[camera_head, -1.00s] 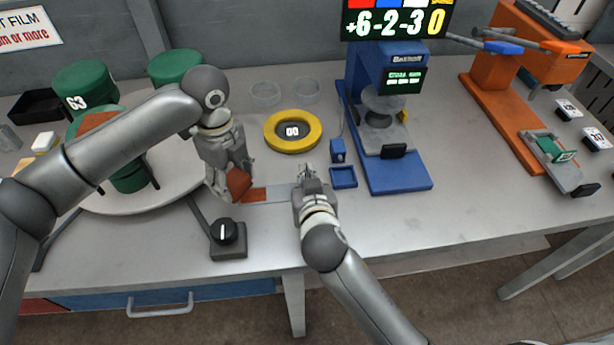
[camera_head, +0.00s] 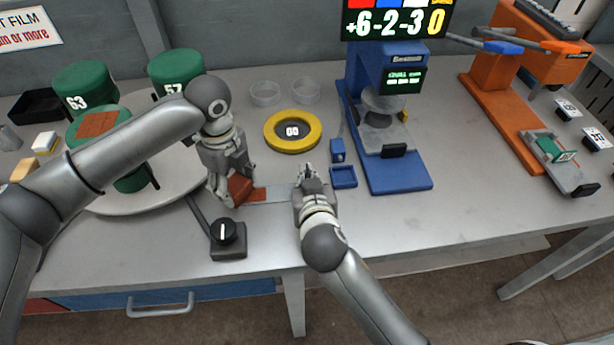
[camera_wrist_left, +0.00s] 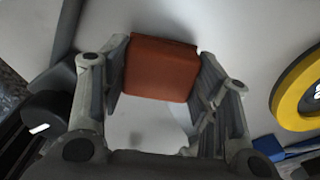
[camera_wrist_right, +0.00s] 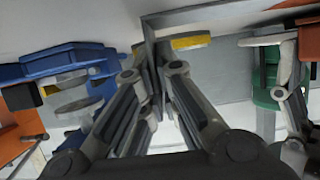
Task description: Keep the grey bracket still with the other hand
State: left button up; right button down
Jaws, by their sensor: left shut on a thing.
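The grey bracket (camera_head: 281,194) lies on the table between my two grippers, a thin light-grey strip in the head view. In the right wrist view its upright grey plate (camera_wrist_right: 149,32) runs down between my fingertips. My right gripper (camera_head: 309,174) is shut on this plate at the strip's right end. My left gripper (camera_head: 232,194) is shut on a red-brown block (camera_wrist_left: 160,70) at the strip's left end. A flat red-brown patch (camera_head: 258,195) shows beside the block. Whether the block touches the bracket is hard to tell.
A black-knobbed box (camera_head: 228,240) stands close in front of my left gripper. A yellow ring (camera_head: 293,146) lies behind the bracket. A round pale platform (camera_head: 115,205) with green cylinders (camera_head: 86,85) is at left, a blue press (camera_head: 400,175) at right.

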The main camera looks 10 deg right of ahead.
aim_at(259, 195)
pick_arm(q)
jog(key=shift+f, duration=0.65)
dwell(0.5)
jog(key=shift+d, duration=2.35)
jog(key=shift+a, duration=0.1)
jog(key=shift+a, duration=2.3)
jog(key=shift+d, duration=2.45)
jog(key=shift+a+f, duration=0.1)
jog(key=shift+a, duration=2.35)
